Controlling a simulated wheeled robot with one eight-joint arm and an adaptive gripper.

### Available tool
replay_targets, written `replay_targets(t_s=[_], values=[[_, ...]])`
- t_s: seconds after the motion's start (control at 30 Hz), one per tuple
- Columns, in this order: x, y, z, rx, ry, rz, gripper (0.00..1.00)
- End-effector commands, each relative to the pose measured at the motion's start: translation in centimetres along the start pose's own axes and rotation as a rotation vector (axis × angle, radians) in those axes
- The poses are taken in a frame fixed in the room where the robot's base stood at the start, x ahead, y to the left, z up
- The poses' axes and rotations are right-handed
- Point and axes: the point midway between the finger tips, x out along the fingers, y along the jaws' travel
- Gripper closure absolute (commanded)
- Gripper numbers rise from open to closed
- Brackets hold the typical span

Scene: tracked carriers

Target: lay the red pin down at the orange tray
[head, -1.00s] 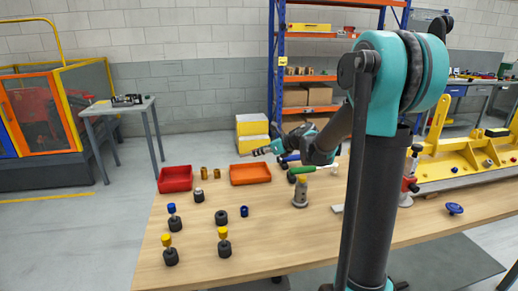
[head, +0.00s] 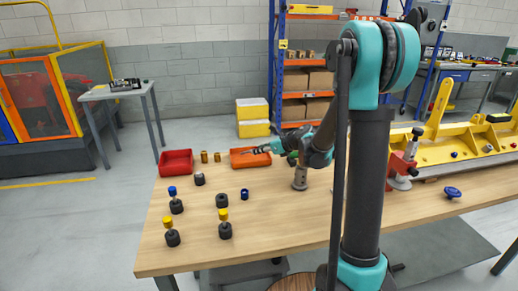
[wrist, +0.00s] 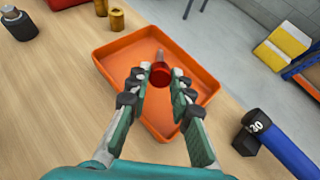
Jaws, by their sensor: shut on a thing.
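The red pin (wrist: 160,73) is between the fingertips of my gripper (wrist: 158,79) in the wrist view, its grey end pointing away from me. My gripper is shut on it. The orange tray (wrist: 128,48) lies beneath, and the pin appears over the tray's inside. I cannot tell whether the pin touches the tray floor. In the head view my gripper (head: 262,150) overlaps the orange tray (head: 240,163) at the table's far edge, and the pin is too small to make out there.
A red tray (head: 176,163) stands left of the orange one, with brass pieces (head: 204,157) between them. A black-and-blue tool (wrist: 283,146) lies right of the tray. Pins in dark holders (head: 172,232) stand nearer. The table's front middle is clear.

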Motion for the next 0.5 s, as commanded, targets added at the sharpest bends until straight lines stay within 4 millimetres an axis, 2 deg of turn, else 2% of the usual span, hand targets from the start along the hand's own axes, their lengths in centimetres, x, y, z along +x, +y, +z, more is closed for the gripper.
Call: replay_targets(t_s=[0.2,0.23,0.4,0.5], values=[[0.0,-0.01,0.0,0.0,0.0,0.0,1.0],[0.0,-0.01,0.0,0.0,0.0,0.0,0.75],[0.0,0.0,0.01,0.0,0.0,0.0,0.55],[0.0,0.0,0.01,0.0,0.0,0.0,0.55]])
